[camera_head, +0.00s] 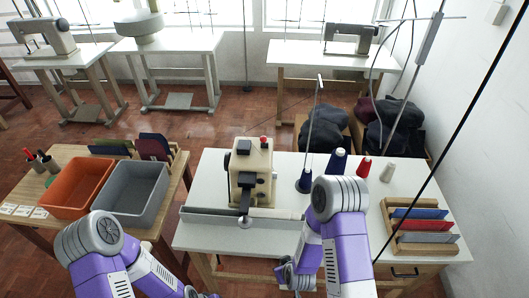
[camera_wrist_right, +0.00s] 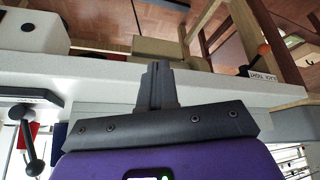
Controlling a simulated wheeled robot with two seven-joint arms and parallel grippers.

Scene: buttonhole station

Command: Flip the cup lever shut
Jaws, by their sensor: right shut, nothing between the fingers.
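In the right wrist view a black lever (camera_wrist_right: 31,140) with a round ball end stands at the lower left, beside red and blue pieces. I cannot tell for sure that it is the cup lever. My right gripper (camera_wrist_right: 157,72) is shut and empty, to the right of this lever and apart from it, in front of a pale table edge. My left gripper is not visible.
Thread cones (camera_head: 338,160) stand right of the machine, and a wooden rack (camera_head: 418,240) at the table's right. A grey bin (camera_head: 130,190) and an orange bin (camera_head: 78,187) sit on the left side table.

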